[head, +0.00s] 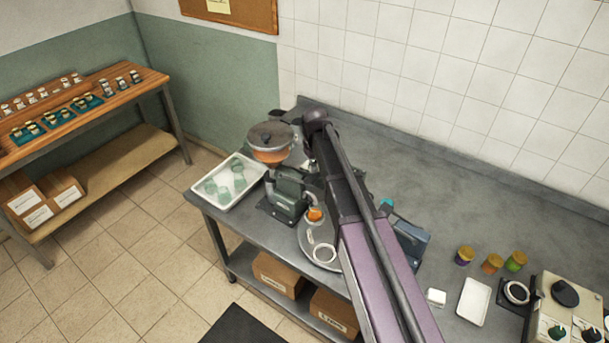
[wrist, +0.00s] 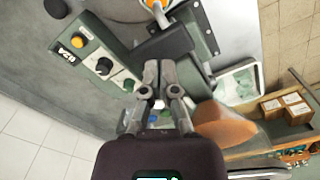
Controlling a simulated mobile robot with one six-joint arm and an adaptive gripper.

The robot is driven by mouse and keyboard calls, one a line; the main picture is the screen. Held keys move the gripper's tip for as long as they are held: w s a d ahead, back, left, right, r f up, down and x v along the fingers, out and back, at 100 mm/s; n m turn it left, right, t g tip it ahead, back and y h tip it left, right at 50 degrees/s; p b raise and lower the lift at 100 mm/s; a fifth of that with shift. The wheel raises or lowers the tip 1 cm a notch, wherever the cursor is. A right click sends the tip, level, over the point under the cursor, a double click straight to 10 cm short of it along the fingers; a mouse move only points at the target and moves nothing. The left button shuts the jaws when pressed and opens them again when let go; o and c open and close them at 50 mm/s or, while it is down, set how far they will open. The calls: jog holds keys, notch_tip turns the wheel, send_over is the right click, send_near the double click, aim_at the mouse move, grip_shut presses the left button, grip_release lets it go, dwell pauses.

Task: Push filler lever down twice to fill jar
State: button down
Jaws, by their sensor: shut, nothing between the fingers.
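The filler shows in the head view as a green body (head: 291,188) with a round hopper (head: 271,152) of orange filling under a dark lid. A small jar with orange in it (head: 315,214) stands at the filler's front, on or above a round metal plate (head: 316,259). In the wrist view the filler's green body (wrist: 190,42) lies beyond the fingers, and the orange hopper (wrist: 222,125) is at right. My gripper (wrist: 152,66) is shut and empty, over the filler. My arm hides it in the head view. I cannot clearly make out the lever.
A white tray of empty jars (head: 228,183) stands left of the filler. A control box with a yellow button (wrist: 78,41) is beside it. Several lidded jars (head: 491,263), a white tray (head: 473,301) and a machine (head: 568,312) are at right. The bench's back middle is clear.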

aim_at(315, 177)
jog(key=shift+f, duration=0.15)
dwell(0.5)
jog(key=shift+f+b, duration=1.1)
jog(key=shift+b, duration=0.1)
jog(key=shift+s+d+f+b, duration=0.1)
jog(key=shift+f+b, duration=1.15)
jog(key=shift+b, duration=0.05)
jog(key=shift+s+d+f+b, duration=0.1)
jog(key=shift+f+b, duration=1.15)
jog(key=shift+r, duration=0.15)
jog(key=shift+r+p, duration=3.6)
jog(key=shift+p, duration=0.2)
notch_tip(315, 177, up, 5)
jog(key=p, duration=0.5)
jog(key=shift+f, duration=0.1)
